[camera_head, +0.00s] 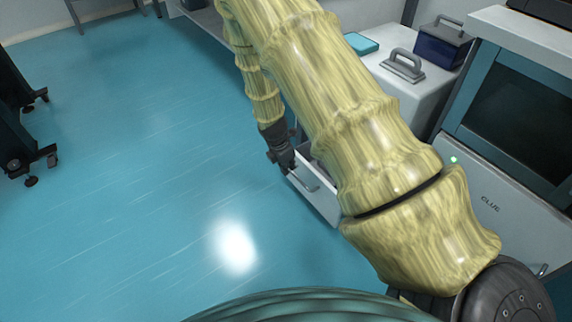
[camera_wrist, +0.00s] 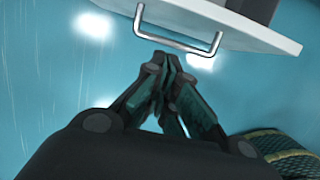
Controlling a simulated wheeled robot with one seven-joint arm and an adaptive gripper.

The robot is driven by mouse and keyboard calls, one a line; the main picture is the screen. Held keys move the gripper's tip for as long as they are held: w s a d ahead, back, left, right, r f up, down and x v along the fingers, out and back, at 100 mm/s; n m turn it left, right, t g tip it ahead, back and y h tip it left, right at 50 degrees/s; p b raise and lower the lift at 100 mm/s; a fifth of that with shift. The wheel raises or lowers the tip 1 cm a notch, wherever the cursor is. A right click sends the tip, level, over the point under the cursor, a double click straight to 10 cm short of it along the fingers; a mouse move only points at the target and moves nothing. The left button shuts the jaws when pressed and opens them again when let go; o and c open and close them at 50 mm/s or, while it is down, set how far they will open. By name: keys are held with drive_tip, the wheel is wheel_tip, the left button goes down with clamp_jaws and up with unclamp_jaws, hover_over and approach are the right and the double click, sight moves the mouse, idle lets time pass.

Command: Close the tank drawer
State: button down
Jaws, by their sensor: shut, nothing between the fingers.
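The tank drawer (camera_head: 316,187) has a white front with a metal bar handle and stands pulled out low beside the white cabinet. Much of the drawer is hidden behind my arm. In the wrist view the drawer front (camera_wrist: 225,22) crosses the top, with its handle (camera_wrist: 180,45) facing my gripper. My gripper (camera_head: 284,165) is at the left end of the drawer in the head view. In the wrist view my gripper (camera_wrist: 163,65) is shut and empty, its fingertips close to the handle. I cannot tell whether they touch it.
A white cabinet (camera_head: 425,92) carries a grey-handled object (camera_head: 403,66), a teal item (camera_head: 361,43) and a dark blue box (camera_head: 443,45). A machine marked "CLUE" (camera_head: 500,190) stands at the right. Dark wheeled legs (camera_head: 20,130) stand at the left. The blue floor (camera_head: 140,180) between is clear.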

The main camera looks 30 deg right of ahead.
sight(299, 167)
drive_tip(key=shift+w+d+f+b, duration=0.1)
drive_tip(key=shift+d+f+b, duration=0.8)
drive_tip(key=shift+d, duration=0.35)
drive_tip(key=shift+w+d+f+b, duration=0.1)
drive_tip(key=shift+d+f+b, duration=0.75)
drive_tip(key=shift+d, duration=0.4)
